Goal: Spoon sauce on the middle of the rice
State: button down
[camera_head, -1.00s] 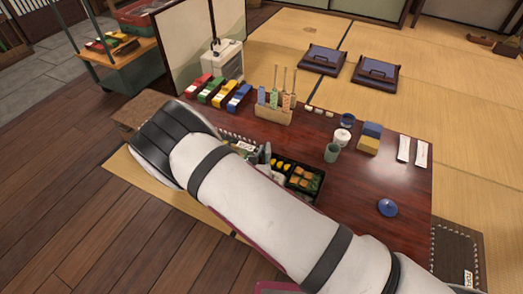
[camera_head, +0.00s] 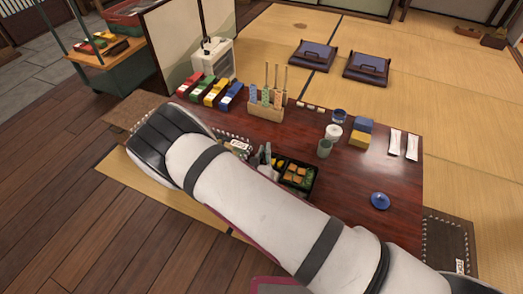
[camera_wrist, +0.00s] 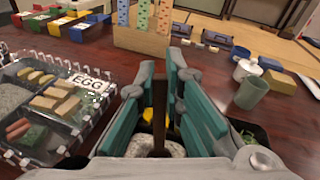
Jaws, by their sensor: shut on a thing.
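My gripper (camera_wrist: 170,100), with teal pads, is shut on a thin dark brown handle (camera_wrist: 160,112), probably the spoon's, in the wrist view. The handle stands about upright; its lower end is hidden. Below it, between the fingers, lies a white speckled patch (camera_wrist: 155,147) that looks like rice, with a bit of yellow behind it. A black lunch box (camera_wrist: 262,132) with greens shows right of the fingers, mostly hidden. In the head view the box (camera_head: 313,187) holds orange and yellow pieces; my arm covers its near part. I cannot make out sauce.
A clear tray labelled EGG (camera_wrist: 105,100) stands close left of my gripper. A wooden holder (camera_head: 266,111) with tall utensils stands behind. A green cup (camera_head: 324,148) and white pot (camera_head: 333,133) stand to the right.

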jog(key=shift+s+d, duration=0.1)
jog(key=shift+d, duration=0.2)
jog(key=shift+d, duration=0.15)
jog(key=shift+s+d+p, duration=0.35)
jog(key=shift+d+p, duration=0.2)
jog(key=shift+d, duration=0.35)
jog(key=shift+r, duration=0.1)
notch_tip(320, 180, up, 7)
jog(key=p, duration=0.6)
dwell(0.4)
